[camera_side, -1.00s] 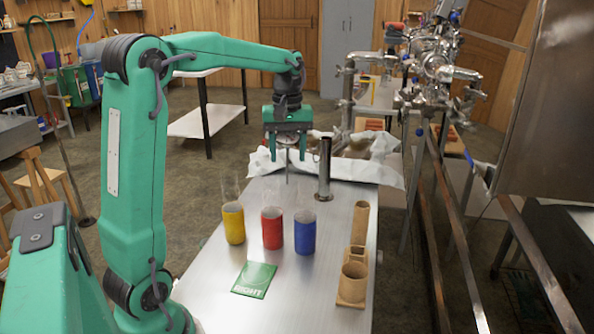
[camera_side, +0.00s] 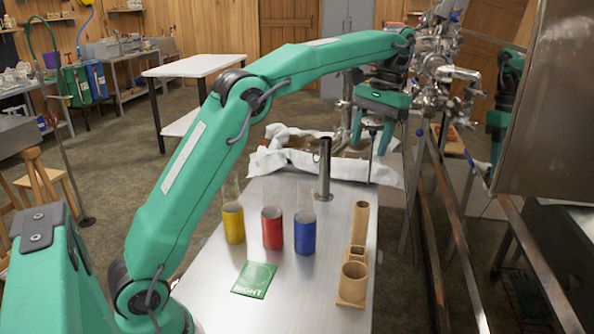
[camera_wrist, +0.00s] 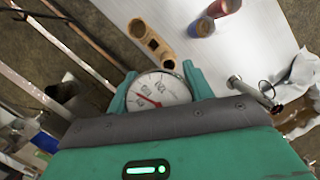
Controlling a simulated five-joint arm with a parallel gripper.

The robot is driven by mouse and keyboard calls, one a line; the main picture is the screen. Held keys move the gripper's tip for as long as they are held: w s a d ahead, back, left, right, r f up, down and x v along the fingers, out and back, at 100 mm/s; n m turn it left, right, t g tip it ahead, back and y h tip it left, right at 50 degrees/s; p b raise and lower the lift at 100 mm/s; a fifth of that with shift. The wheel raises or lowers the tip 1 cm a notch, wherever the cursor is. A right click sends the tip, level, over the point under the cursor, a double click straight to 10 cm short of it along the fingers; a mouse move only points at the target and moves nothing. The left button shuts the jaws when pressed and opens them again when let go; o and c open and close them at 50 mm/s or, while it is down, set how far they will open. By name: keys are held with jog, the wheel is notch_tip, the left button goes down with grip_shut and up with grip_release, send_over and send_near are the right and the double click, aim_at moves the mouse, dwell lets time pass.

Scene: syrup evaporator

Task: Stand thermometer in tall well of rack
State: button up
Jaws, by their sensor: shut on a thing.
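The thermometer has a round white dial (camera_wrist: 160,92) with a red needle and a thin metal stem (camera_side: 371,162). My gripper (camera_side: 371,136) is shut on it at the dial, and the stem hangs about upright in the side view. In the wrist view the dial sits between the two green fingers of my gripper (camera_wrist: 158,88). The tan rack (camera_side: 353,290) stands on the right of the bench, with a wide round well in front, a small square one in the middle and the tall well (camera_side: 361,222) at the back. The thermometer is above and behind the tall well, apart from it.
A tall metal cylinder (camera_side: 325,172) stands left of the thermometer. Yellow (camera_side: 233,224), red (camera_side: 272,229) and blue (camera_side: 305,233) cups stand left of the rack. A green mat (camera_side: 254,279) lies in front. White cloth (camera_side: 290,160) covers the far end. Steel pipework (camera_side: 440,70) is behind right.

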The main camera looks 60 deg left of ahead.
aim_at(357, 220)
jog(key=shift+w+a+f+m+g, duration=0.25)
jog(key=shift+w+a, duration=0.1)
jog(key=shift+a, duration=0.15)
jog(key=shift+w+a+f+m+g, duration=0.15)
jog(key=shift+w+a+g, duration=0.15)
jog(key=shift+a, duration=0.2)
jog(key=shift+f, duration=0.1)
jog(key=shift+f, duration=9.75)
jog(key=o, duration=0.9)
jog(key=shift+o, duration=0.2)
jog(key=o, duration=0.5)
